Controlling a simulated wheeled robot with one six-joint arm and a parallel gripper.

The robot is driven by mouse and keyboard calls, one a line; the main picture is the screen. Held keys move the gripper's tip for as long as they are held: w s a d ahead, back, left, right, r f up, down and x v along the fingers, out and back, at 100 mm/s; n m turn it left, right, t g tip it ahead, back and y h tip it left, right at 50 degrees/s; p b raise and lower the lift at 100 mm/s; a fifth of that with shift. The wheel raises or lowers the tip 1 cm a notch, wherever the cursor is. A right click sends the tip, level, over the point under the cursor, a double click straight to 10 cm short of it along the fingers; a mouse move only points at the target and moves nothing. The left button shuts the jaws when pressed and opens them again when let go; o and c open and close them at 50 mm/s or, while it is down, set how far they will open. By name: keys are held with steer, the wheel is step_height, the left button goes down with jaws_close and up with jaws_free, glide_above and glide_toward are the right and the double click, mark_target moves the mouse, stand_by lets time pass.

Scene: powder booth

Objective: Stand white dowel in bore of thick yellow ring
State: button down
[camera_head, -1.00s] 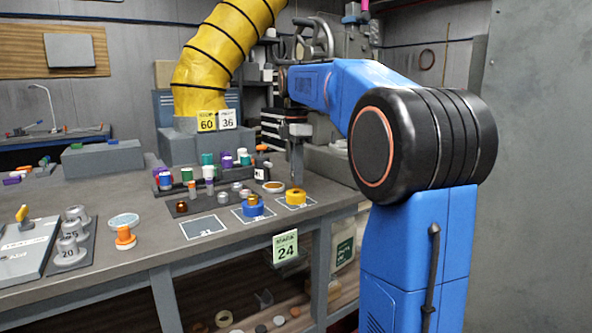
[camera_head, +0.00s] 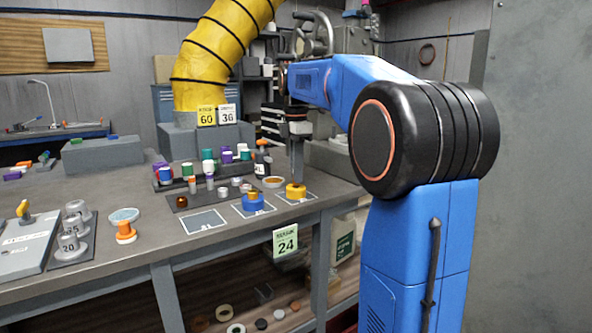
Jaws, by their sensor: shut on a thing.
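The thick yellow ring (camera_head: 295,191) lies on a grey square mat (camera_head: 310,198) at the right front of the bench. My gripper (camera_head: 297,178) points straight down over the ring, its tips close above the ring or at its top. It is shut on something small. The white dowel cannot be made out apart from the fingers at this size, and the ring's bore is hidden. I cannot tell whether the dowel's lower end is inside the ring.
An empty mat (camera_head: 204,221) lies further left. A rack (camera_head: 180,186) of coloured pegs stands behind. A shallow round dish (camera_head: 273,182) sits close to the gripper.

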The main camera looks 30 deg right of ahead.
steer(key=shift+f, duration=0.45)
steer(key=c, duration=1.6)
jaws_free()
step_height(320, 180, up, 17)
steer(key=shift+r, duration=0.2)
steer(key=shift+s, duration=0.1)
steer(key=s+a+f+m+t, duration=0.1)
steer(key=s+a+f+m, duration=0.35)
steer(key=s+f, duration=0.25)
steer(key=s+a+f+m+t, duration=0.1)
steer(key=s+a+f+m, duration=0.3)
steer(key=s+a+f, duration=0.3)
steer(key=s+a+f+m+t, duration=0.1)
steer(key=s+f+m, duration=0.1)
steer(key=s+f, duration=0.3)
steer(key=s+a+f+m+t, duration=0.1)
steer(key=s+f, duration=0.4)
steer(key=f, duration=0.6)
steer(key=s+a+f+m, duration=0.2)
steer(key=s+f+m, duration=0.2)
steer(key=s+f, duration=0.2)
step_height(320, 180, down, 2)
steer(key=shift+a+f+t, duration=0.15)
steer(key=shift+f+t, duration=0.1)
steer(key=shift+t, duration=0.15)
